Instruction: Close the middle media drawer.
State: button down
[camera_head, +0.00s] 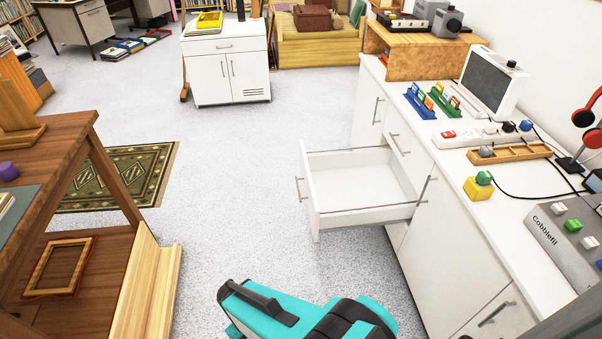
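The white media drawer (312,195) stands pulled far out from the white cabinet (450,240) on the right. Its front panel faces left and carries a slim metal handle (300,189). The inside of the drawer looks empty. Teal and black parts of my arm show at the bottom edge, in front of and below the drawer and apart from it. My gripper's fingers cannot be made out in this view.
Clear grey floor lies left of the drawer. A wooden workbench (75,135) stands at the left, with a frame (60,267) on its lower shelf. The countertop holds a monitor (488,82), a yellow block (478,189) and a grey panel (563,240). A white cart (227,68) stands farther back.

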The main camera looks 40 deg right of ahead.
aim_at(360, 189)
jog(key=u, duration=0.05)
jog(key=i, duration=1)
jog(key=z, duration=0.05)
